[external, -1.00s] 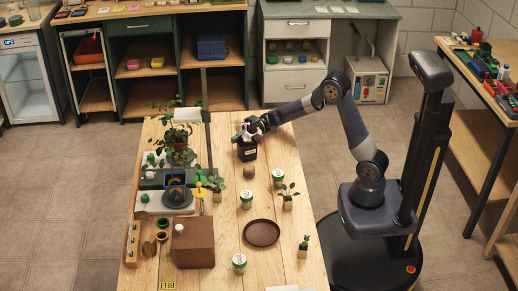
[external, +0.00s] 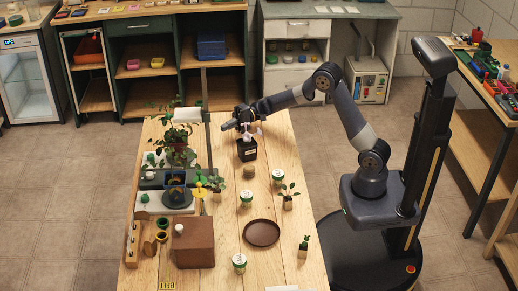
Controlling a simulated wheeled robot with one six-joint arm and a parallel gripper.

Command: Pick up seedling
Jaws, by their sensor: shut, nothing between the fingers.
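One small green seedling (external: 288,197) in a brown cube pot stands at the right side of the wooden table. Another seedling (external: 304,244) in a similar pot stands nearer the front right edge. My gripper (external: 229,126) is at the far end of the table, above and just behind a black pot with a pale pink flower (external: 247,150). Its jaws are small in this view; it is shut and carries nothing. It is well away from both seedlings. The arm reaches over the table from the right.
White-and-green jars (external: 246,198) stand mid-table, with a brown saucer (external: 261,233) in front. A brown box (external: 194,243) stands front left. Leafy plants (external: 178,145) and a grey device crowd the left side. A small brown block (external: 249,171) sits before the black pot.

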